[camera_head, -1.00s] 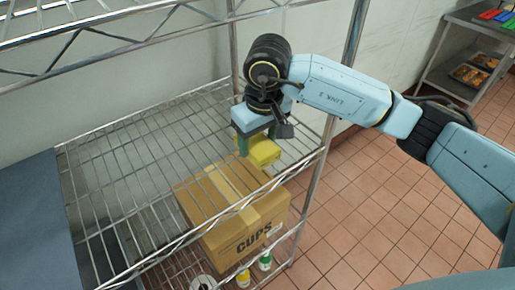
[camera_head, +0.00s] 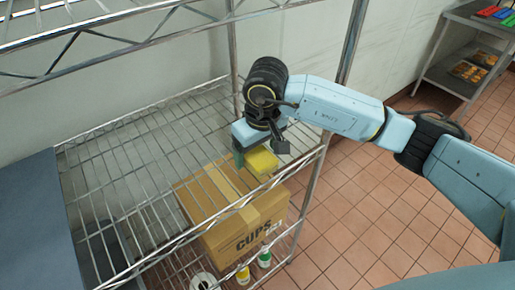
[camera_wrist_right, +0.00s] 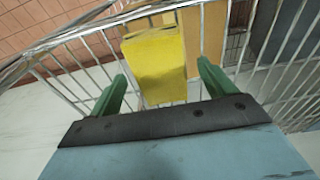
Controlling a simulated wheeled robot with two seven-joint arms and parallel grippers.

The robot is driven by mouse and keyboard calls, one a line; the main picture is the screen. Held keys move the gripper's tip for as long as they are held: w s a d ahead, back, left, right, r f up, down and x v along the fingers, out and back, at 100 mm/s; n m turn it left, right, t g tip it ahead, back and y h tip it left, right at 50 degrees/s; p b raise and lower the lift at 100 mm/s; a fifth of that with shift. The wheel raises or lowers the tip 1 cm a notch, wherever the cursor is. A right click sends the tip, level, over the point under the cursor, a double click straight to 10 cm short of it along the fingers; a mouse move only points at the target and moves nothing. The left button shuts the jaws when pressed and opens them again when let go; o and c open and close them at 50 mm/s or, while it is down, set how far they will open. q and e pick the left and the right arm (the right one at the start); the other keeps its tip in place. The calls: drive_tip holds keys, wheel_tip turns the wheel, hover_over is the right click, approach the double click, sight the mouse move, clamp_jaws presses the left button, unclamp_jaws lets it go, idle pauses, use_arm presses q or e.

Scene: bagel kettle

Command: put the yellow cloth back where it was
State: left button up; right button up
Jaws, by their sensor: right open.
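The yellow cloth (camera_head: 262,163) is a flat, folded block at the right end of the wire shelf (camera_head: 150,150), near the corner post. It also shows in the right wrist view (camera_wrist_right: 158,68). My right gripper (camera_head: 252,156) is at the cloth, on its far-left side in the head view. In the right wrist view the green fingers (camera_wrist_right: 163,72) are spread wide, one on each side of the cloth, with gaps beside it. I cannot tell whether the cloth rests fully on the wires. My left gripper is not in view.
A cardboard box marked CUPS (camera_head: 235,215) stands on the lower level, with small bottles (camera_head: 264,256) beside it. The upright post (camera_head: 318,165) is close to my right wrist. The left and middle of the wire shelf are bare. A steel rack (camera_head: 465,60) stands far right.

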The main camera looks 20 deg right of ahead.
sight(260, 157)
drive_tip(key=r, duration=0.5)
drive_tip(key=s+r, duration=0.1)
drive_tip(key=r, duration=0.1)
drive_tip(key=shift+d+r+b, duration=0.2)
drive_tip(key=shift+b, duration=0.2)
